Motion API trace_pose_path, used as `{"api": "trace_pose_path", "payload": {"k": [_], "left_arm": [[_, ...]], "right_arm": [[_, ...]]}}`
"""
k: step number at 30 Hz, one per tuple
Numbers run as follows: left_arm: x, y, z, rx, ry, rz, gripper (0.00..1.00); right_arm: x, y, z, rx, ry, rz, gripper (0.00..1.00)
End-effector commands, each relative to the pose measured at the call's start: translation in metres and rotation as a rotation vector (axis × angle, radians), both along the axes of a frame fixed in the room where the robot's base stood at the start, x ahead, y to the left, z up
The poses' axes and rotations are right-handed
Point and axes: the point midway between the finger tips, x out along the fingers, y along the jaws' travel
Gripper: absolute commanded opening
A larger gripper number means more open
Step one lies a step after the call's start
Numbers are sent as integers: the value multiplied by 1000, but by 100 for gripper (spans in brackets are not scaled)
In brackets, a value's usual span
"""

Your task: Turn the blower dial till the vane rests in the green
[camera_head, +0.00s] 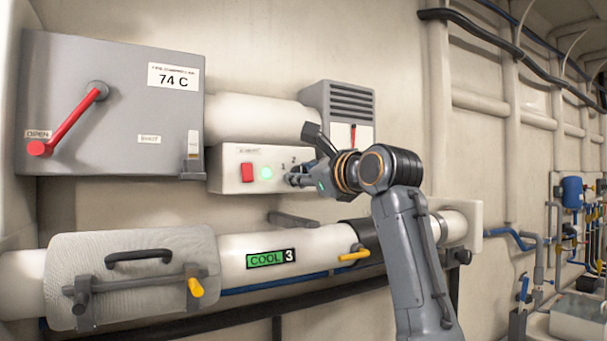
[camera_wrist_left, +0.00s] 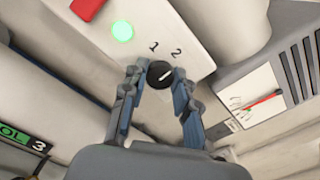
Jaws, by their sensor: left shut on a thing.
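The blower dial (camera_wrist_left: 159,74) is a small black knob with a light slanted mark, below the numerals 1 and 2 on a pale control box (camera_head: 228,181). My left gripper (camera_head: 291,180) is at the right part of this box and hides the dial in the head view. In the left wrist view its two fingers (camera_wrist_left: 157,80) are closed on the dial, one on each side. The vane is a thin red needle (camera_head: 353,136) on a white panel under the grey louvred vent (camera_head: 350,103). The needle (camera_wrist_left: 263,102) also shows tilted in the wrist view. I cannot make out a green zone. My right gripper is out of view.
The control box also has a red switch (camera_head: 247,172) and a lit green lamp (camera_head: 266,173). A grey box with a red lever (camera_head: 75,120) stands left. Below runs a white pipe with a COOL 3 label (camera_head: 271,258) and a yellow handle (camera_head: 354,256).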

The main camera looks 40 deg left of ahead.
Motion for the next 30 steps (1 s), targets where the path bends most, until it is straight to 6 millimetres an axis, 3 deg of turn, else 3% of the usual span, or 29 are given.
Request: {"api": "trace_pose_path", "payload": {"k": [1, 3, 4, 16, 30], "left_arm": [[0, 0, -1, -1, 0, 0, 35], [0, 0, 0, -1, 0, 0, 49], [0, 0, 0, -1, 0, 0, 52], [-2, -8, 0, 0, -1, -1, 52], [-27, -94, 0, 1, 0, 0, 52]], "right_arm": [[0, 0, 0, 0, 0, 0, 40], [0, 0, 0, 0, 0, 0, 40], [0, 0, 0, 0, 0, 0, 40], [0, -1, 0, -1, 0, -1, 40], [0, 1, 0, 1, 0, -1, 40]]}}
